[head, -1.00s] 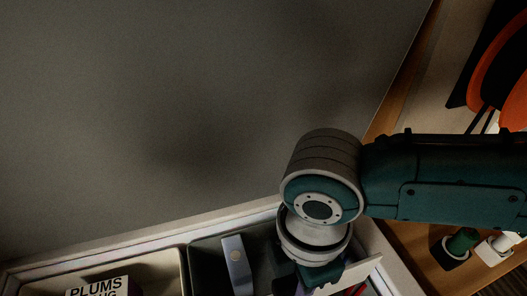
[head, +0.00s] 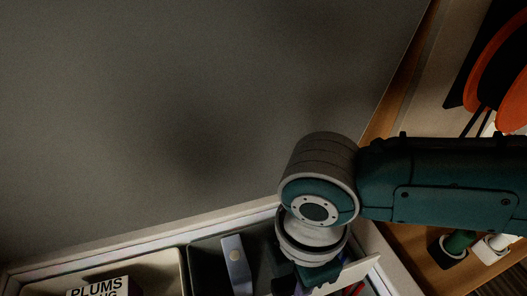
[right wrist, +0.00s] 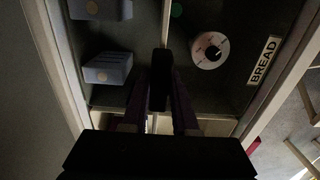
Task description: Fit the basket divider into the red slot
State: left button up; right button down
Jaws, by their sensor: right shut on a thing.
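My right gripper (head: 308,277) hangs over the dark basket at the bottom of the head view, its tips largely hidden. It is shut on a pale, thin panel that appears to be the divider (head: 352,273), sticking out to the right. In the right wrist view the dark fingers (right wrist: 160,80) close on a pale edge-on strip (right wrist: 166,22), with boxes on one side and a round white item on the other. A small red patch (head: 358,289) shows below the panel; I cannot tell whether it is the slot. My left gripper is not in view.
A blue-grey box (head: 237,263) stands in the dark basket. A beige bin (head: 182,272) at left holds a PLUMS box (head: 98,287). A large grey panel (head: 190,110) fills the back.

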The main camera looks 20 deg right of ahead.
dwell(0.3)
jog(key=shift+f, duration=0.5)
jog(key=shift+f+b, duration=1.15)
jog(key=shift+b, duration=0.05)
jog(key=shift+f+b, duration=0.9)
jog(key=shift+f, duration=0.15)
jog(key=shift+f+b, duration=0.95)
jog(key=shift+f, duration=0.15)
jog(key=shift+f+b, duration=0.9)
jog(key=shift+f, duration=0.15)
jog(key=shift+f+b, duration=1.45)
jog(key=shift+f, duration=0.2)
jog(key=c, duration=0.6)
grip_release()
